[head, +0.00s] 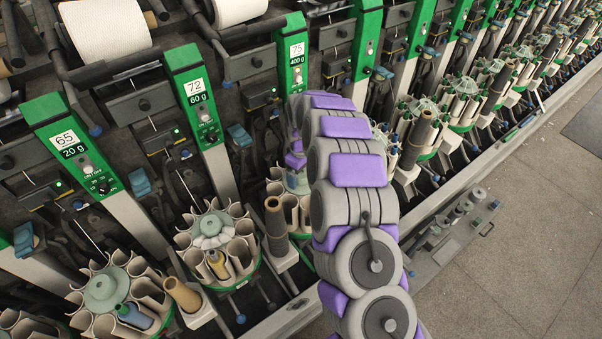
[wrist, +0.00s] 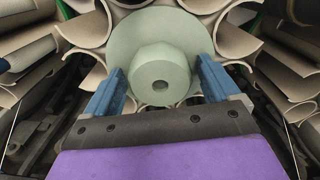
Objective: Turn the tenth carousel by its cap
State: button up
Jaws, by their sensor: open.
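In the wrist view a pale green carousel cap (wrist: 160,75) with a faceted knob and a centre hole sits on a round disc. Curved beige pockets of the carousel (wrist: 236,42) fan out around it. My gripper (wrist: 159,66) is open, with one blue finger on each side of the knob. I cannot tell whether the fingers touch it. In the head view my arm hides most of this carousel (head: 275,188), which stands below the post labelled 75, 400 g. My gripper is largely hidden there. No number on the carousel itself is visible.
Other carousels (head: 216,242) (head: 104,288) stand in a row at the left and continue to the upper right. Upright tubes (head: 276,222) stand close beside them. Green-topped posts (head: 192,92) and hanging rods rise behind.

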jog(key=c, duration=1.5)
jog(key=shift+a+r, duration=0.1)
